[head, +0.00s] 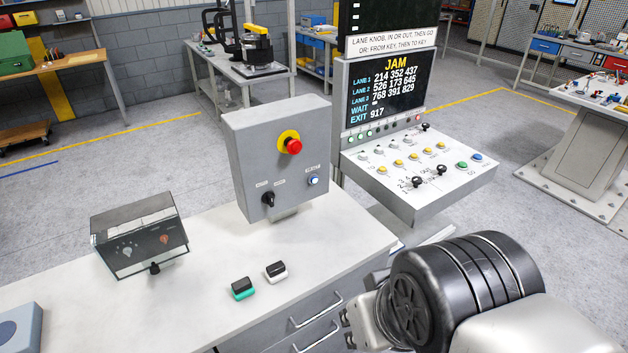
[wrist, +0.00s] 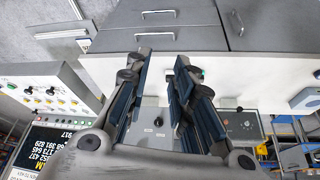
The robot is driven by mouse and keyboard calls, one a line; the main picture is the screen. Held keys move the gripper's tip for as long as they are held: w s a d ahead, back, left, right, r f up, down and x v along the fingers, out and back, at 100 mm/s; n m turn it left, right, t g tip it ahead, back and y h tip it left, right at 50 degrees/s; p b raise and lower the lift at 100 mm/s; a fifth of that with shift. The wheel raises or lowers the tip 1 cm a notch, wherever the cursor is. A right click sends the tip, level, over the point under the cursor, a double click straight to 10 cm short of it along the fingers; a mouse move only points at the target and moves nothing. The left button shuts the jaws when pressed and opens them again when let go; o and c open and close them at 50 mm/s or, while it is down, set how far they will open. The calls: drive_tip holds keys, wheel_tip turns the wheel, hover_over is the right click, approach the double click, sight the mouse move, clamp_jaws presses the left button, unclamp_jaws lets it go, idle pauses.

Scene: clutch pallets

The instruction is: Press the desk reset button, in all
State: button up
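A grey upright control box (head: 283,150) stands on the white desk. It bears a red mushroom button on a yellow collar (head: 291,144), a black selector knob (head: 268,199) and a small white-blue button (head: 313,180). Their labels are too small to read, so I cannot tell for sure which is the reset button. To its right, a sloped console (head: 420,170) has rows of knobs and yellow buttons, plus a green button (head: 461,165) and a blue button (head: 476,157). My gripper (wrist: 165,62) is open and empty above the desk's front edge, pointing down.
A screen (head: 385,88) reads JAM with lane numbers. A dark-topped meter box (head: 140,235) and two small blocks, black over green (head: 242,288) and black over white (head: 276,271), are on the desk. Drawers (head: 318,325) are below its front edge. The desk's middle is mostly clear.

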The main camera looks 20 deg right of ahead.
clamp_jaws()
idle(1.2)
